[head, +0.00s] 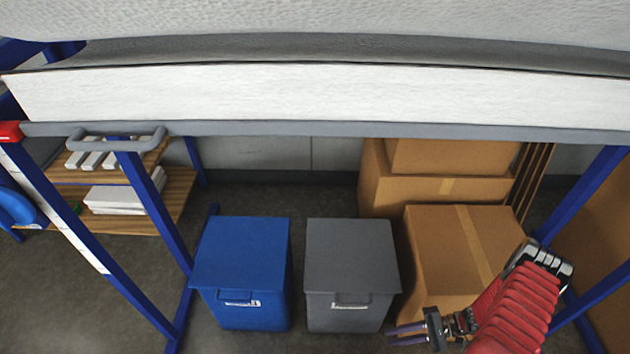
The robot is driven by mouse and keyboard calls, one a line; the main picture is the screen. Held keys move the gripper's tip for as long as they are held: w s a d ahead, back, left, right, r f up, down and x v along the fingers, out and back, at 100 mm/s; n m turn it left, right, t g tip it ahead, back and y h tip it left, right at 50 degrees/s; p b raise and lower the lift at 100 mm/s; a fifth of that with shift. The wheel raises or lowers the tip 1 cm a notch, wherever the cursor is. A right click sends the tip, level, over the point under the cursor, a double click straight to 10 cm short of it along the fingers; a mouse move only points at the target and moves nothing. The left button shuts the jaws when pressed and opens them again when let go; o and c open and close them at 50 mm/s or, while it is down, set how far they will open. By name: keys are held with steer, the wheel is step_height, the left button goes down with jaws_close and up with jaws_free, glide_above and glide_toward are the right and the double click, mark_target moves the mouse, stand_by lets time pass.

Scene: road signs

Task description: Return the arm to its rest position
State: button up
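My arm, with a red ribbed sleeve, reaches in at the lower right of the head view. My gripper (392,336) is at its end, low in the picture, with its fingers pointing left. Two thin fingers show with a gap between them, so it looks open, and nothing shows between them. In the picture it lies just right of the grey bin (350,262) and in front of the large cardboard box (462,250). I cannot tell whether it touches either.
A blue lidded bin (240,265) stands left of the grey one. More cardboard boxes (435,188) are stacked behind. A blue metal frame (150,205) carries a wide white panel (320,95) across the top. A wooden shelf (165,200) with white blocks is at left. Floor (80,310) is bare at lower left.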

steer(key=w+d+r+n+g+h, duration=0.15)
steer(key=r+h, duration=0.35)
steer(key=r, duration=1)
steer(key=w+d+r+n+g+h, duration=0.15)
steer(key=r+h, duration=0.35)
steer(key=r, duration=1)
steer(key=s+a+r+n+t+h, duration=0.1)
steer(key=s+a+r+t, duration=0.1)
steer(key=r, duration=0.7)
steer(key=s+a+r+n+t+h, duration=0.2)
steer(key=a+r, duration=0.4)
steer(key=r, duration=0.3)
steer(key=s+a+r+n+t+h, duration=0.1)
steer(key=s+a+r+n+t, duration=0.1)
steer(key=r, duration=0.8)
steer(key=s+a+t, duration=0.1)
steer(key=a+t, duration=0.1)
steer(key=t, duration=0.1)
steer(key=shift+s+a, duration=0.25)
steer(key=shift+a, duration=0.15)
steer(key=shift+r, duration=0.1)
